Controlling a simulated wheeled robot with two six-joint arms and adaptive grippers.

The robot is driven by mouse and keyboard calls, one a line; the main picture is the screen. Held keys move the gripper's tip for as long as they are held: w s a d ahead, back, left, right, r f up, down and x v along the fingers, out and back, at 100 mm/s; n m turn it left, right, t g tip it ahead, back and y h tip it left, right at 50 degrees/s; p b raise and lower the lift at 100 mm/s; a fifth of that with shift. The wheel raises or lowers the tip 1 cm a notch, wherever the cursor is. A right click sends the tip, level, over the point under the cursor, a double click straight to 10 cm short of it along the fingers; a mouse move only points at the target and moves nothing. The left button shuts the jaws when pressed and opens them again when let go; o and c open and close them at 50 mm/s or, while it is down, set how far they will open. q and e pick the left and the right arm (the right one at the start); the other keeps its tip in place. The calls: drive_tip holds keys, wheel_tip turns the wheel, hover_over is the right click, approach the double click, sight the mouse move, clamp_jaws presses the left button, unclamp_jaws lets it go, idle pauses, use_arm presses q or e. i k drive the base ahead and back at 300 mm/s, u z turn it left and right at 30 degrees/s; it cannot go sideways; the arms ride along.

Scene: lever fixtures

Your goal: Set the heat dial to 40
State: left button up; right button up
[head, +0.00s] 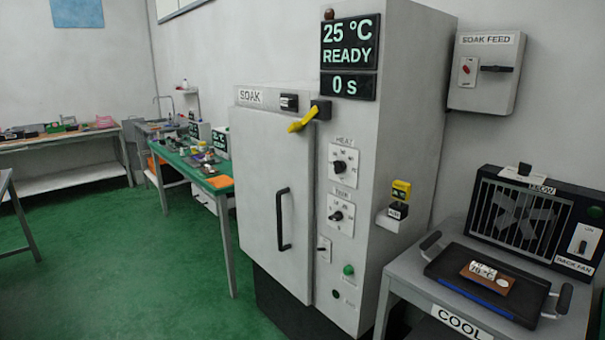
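The heat dial (340,167) is a black knob on a white plate labelled HEAT, on the front panel of the tall grey SOAK cabinet (402,130). Marks ring the knob, but the numbers and pointer are too small to read. A second similar dial (336,215) sits just below it on its own plate. The display (349,57) at the top reads 25 °C, READY and 0 s. The cabinet door (262,200) is closed, with a yellow lever (302,119) at its top and a black handle. Neither of my grippers is in view.
A grey bench (400,285) labelled COOL stands at the right, holding a black tray (445,268) and a caged back fan (520,215). A SOAK FEED box (487,72) hangs on the wall. A green-topped bench (200,172) stands behind left. The green floor in front is clear.

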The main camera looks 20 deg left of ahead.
sight(339, 166)
drive_tip(key=u, duration=1.2)
drive_tip(key=i, duration=0.95)
drive_tip(key=z, duration=2.05)
